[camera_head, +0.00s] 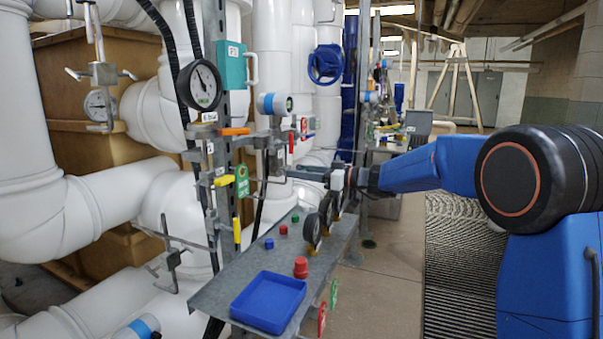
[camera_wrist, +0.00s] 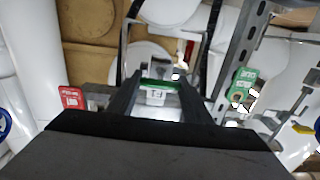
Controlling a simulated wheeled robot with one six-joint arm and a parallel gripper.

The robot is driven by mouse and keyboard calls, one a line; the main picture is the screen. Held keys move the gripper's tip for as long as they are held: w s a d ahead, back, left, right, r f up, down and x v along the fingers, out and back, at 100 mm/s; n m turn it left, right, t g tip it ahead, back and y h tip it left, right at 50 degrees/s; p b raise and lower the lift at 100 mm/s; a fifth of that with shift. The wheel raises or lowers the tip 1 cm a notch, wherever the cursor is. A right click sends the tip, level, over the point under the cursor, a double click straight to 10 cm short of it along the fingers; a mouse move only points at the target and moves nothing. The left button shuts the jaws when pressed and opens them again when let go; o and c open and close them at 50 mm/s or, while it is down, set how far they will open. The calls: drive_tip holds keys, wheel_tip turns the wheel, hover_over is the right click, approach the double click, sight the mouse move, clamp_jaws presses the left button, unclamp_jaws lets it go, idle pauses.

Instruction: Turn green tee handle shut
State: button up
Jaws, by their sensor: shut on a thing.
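The green tee handle (camera_wrist: 162,83) shows in the wrist view as a short green bar lying crosswise, with a white label just below it. My gripper (camera_wrist: 165,92) has one dark finger at each end of the bar and is shut on it. In the head view my gripper (camera_head: 298,173) reaches left from the blue arm to the valve rack above the bench. The green handle itself cannot be made out there, among the fingers and valve parts.
A grey metal bench (camera_head: 235,291) with a blue tray (camera_head: 268,301), red knob and gauges lies below my gripper. Yellow (camera_head: 223,181) and orange (camera_head: 236,131) handles stick out nearby. Red (camera_wrist: 72,98) and green (camera_wrist: 242,88) tags flank the fingers. The floor walkway is open.

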drive_tip(key=shift+m, duration=0.3)
drive_tip(key=m, duration=0.3)
drive_tip(key=shift+m, duration=0.3)
drive_tip(key=m, duration=0.4)
drive_tip(key=shift+w+d+m, duration=0.1)
drive_tip(key=shift+w+m, duration=0.05)
drive_tip(key=shift+m, duration=0.15)
drive_tip(key=m, duration=0.4)
drive_tip(key=shift+f+m, duration=0.15)
drive_tip(key=shift+m, duration=0.15)
drive_tip(key=shift+f+m, duration=0.1)
drive_tip(key=shift+m, duration=2.1)
drive_tip(key=o, duration=1.1)
drive_tip(key=shift+c, duration=0.2)
